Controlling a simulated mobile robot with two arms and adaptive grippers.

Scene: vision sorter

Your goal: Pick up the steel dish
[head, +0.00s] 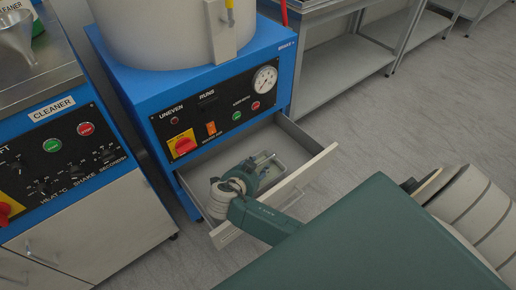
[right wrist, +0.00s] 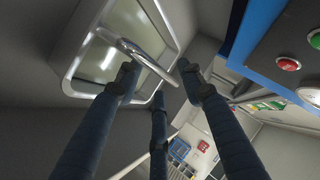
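The steel dish (head: 281,168) lies in the open drawer and is partly hidden behind my right gripper (head: 264,166). In the right wrist view the dish (right wrist: 112,58) is at the upper left, rectangular with rounded corners and a shiny rim and bar. My right gripper (right wrist: 158,85) also shows there, with its dark fingers spread apart. One fingertip overlaps the dish's near side and another is just beyond its right edge. I cannot tell whether they touch it. The fingers are not closed on it. My left gripper is not in view.
The drawer (head: 301,176) is pulled out of a blue machine (head: 267,50) with a dial and buttons. Its walls and front panel surround my right gripper. A cleaner unit (head: 60,140) stands to the left. Bare floor (head: 420,110) lies to the right.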

